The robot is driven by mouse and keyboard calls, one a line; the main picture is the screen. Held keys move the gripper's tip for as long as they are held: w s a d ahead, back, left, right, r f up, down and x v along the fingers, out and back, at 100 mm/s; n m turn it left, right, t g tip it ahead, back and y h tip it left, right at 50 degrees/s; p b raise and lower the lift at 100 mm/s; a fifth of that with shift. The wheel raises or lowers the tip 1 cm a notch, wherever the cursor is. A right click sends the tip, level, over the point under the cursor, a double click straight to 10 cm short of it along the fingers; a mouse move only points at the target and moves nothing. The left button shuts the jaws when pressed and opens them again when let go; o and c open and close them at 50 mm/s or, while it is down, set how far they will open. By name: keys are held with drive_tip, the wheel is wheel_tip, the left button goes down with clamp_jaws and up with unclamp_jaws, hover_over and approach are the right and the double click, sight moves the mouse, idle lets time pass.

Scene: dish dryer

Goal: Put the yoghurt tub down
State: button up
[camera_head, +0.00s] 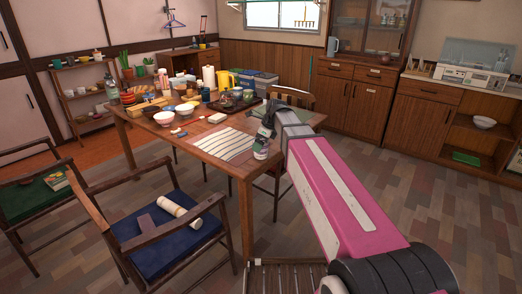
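A small white and green tub (261,148), which looks like the yoghurt tub, is at the near right part of the wooden dining table (225,160). My gripper (264,133) is dark and comes in from the right at the end of my pink arm. Its fingers are at the top of the tub and appear shut on it; they are small and partly hidden. The tub looks about upright. I cannot tell whether its base touches the tabletop or hangs just above it.
A striped cloth (226,144) lies left of the tub. Bowls (164,118), a dark tray (230,107), a yellow jug (226,80) and other items crowd the table's far side. A chair with a blue seat (165,240) stands in front. The near table edge is clear.

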drive_tip(key=x, duration=0.2)
drive_tip(key=shift+a+f, duration=0.15)
drive_tip(key=shift+f, duration=0.1)
drive_tip(key=c, duration=1)
